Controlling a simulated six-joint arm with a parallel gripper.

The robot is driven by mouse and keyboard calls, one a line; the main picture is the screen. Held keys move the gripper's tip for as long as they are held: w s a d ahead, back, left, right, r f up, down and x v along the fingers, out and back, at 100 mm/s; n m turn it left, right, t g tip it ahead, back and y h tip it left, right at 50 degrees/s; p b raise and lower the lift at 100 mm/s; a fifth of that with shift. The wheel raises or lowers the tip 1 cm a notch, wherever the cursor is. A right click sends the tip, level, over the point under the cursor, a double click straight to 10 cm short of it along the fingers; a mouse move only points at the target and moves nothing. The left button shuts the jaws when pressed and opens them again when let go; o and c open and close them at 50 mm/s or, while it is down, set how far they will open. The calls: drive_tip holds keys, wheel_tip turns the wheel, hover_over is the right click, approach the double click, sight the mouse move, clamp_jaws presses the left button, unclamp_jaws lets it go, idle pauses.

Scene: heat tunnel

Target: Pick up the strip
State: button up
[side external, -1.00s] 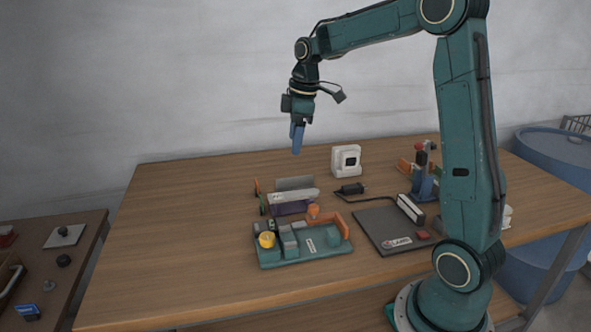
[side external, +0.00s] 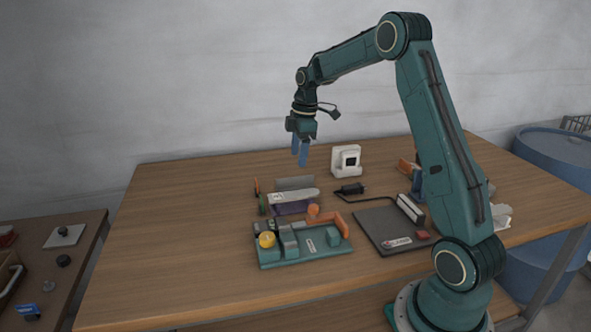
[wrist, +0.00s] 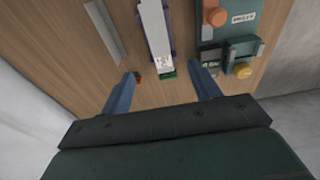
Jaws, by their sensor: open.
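A long pale strip (side external: 293,196) lies along a purple holder (side external: 291,209) in the middle of the table. My gripper (side external: 299,163) is open and empty, above and apart from the strip. In the wrist view, its blue fingers (wrist: 163,74) stand either side of the strip's near end.
A teal tray (side external: 322,248) with a yellow knob and orange parts stands in front of the strip. A white boxed device (side external: 346,160) stands behind. A dark mat (side external: 375,233) and cabled black tool (side external: 350,189) are to the right. The table's left side is clear.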

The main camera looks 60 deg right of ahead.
hover_over(293, 195)
drive_tip(key=f, duration=0.6)
drive_tip(key=shift+s+d+f, duration=0.3)
drive_tip(key=shift+d+f, duration=0.1)
drive_tip(key=shift+f, duration=0.1)
drive_tip(key=shift+w+a+f, duration=0.1)
drive_tip(key=shift+w+f, duration=0.05)
drive_tip(key=shift+f, duration=1.1)
drive_tip(key=shift+w+a+f, duration=0.1)
drive_tip(key=shift+f, duration=1.1)
drive_tip(key=shift+c, duration=0.4)
drive_tip(key=c, duration=1.1)
